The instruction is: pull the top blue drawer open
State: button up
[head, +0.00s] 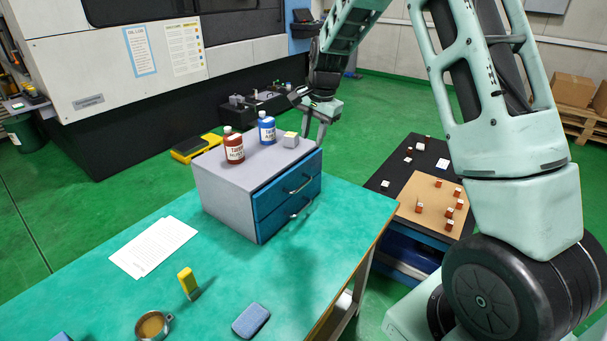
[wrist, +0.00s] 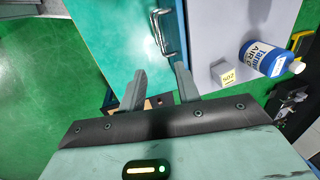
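A small grey cabinet (head: 225,190) stands on the green table with two blue drawers, one above the other. The top blue drawer (head: 275,197) looks shut; its metal bar handle (head: 300,186) also shows in the wrist view (wrist: 163,33). The lower blue drawer (head: 270,226) looks shut and has its own handle (head: 301,208). My gripper (head: 316,128) is above the cabinet's right end, apart from the handle. In the wrist view its fingers (wrist: 159,83) are spread with nothing between them, and the top handle lies ahead of them.
A red bottle (head: 234,148), a blue bottle (head: 267,129) and a small block (head: 290,140) stand on the cabinet. Paper (head: 153,246), a yellow object (head: 188,282), a cup (head: 152,326) and a blue-grey case (head: 251,320) lie on the table (head: 215,270). The table in front of the drawers is clear.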

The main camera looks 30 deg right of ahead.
aim_at(303, 185)
jog(key=w+f+p, duration=0.1)
jog(key=f, duration=0.4)
jog(key=w+f+p, duration=0.1)
jog(key=f, duration=0.5)
jog(key=w+a+f+p, duration=0.1)
jog(key=f+p, duration=0.1)
jog(key=f, duration=0.3)
jog(key=shift+f, duration=0.3)
grip_shut()
